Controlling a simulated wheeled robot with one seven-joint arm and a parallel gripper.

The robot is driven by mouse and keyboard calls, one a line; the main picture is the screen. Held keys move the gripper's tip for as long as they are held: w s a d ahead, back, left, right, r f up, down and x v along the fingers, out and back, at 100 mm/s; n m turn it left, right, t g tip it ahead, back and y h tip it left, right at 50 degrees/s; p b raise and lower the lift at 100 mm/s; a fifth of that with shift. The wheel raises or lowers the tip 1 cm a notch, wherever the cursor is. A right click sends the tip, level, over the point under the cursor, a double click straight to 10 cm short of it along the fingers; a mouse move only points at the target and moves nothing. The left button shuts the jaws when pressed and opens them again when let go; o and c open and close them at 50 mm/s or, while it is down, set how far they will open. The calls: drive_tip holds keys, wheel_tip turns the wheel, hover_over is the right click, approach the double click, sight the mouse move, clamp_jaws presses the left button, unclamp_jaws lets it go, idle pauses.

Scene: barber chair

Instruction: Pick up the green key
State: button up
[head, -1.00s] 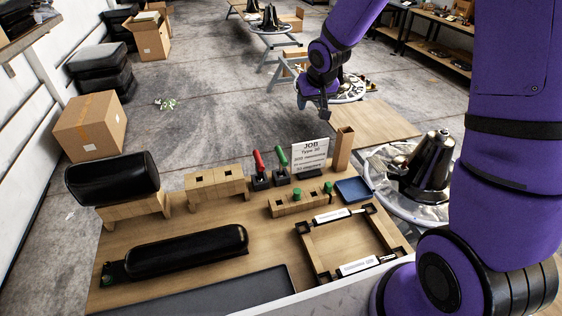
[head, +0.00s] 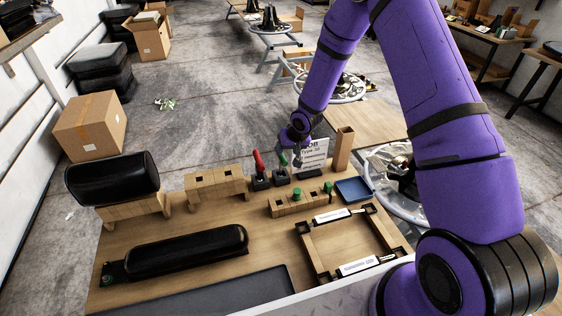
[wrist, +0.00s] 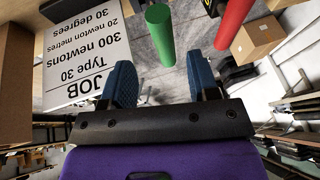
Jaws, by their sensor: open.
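The green key (head: 283,160) stands upright in a black holder next to a red-handled key (head: 258,161), behind the wooden blocks on the bench. My gripper (head: 297,157) is close to it and partly covers it in the head view. In the wrist view, the green handle (wrist: 168,60) shows between and beyond the two blue fingertips (wrist: 162,82). The fingers are apart, with clear space on both sides of the handle. I cannot tell how deep the handle sits between them.
The JOB card (head: 318,161) stands right beside my gripper, and a tall wooden box (head: 343,149) is to its right. A wooden block with green knobs (head: 285,206) and a blue tray (head: 353,189) lie in front. The red key (wrist: 234,22) is close by in the wrist view.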

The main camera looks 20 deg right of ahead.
sight(283, 156)
drive_tip(key=shift+a+x, duration=0.2)
drive_tip(key=shift+x, duration=2.95)
drive_tip(key=shift+s, duration=0.15)
drive_tip(key=shift+c, duration=0.3)
clamp_jaws()
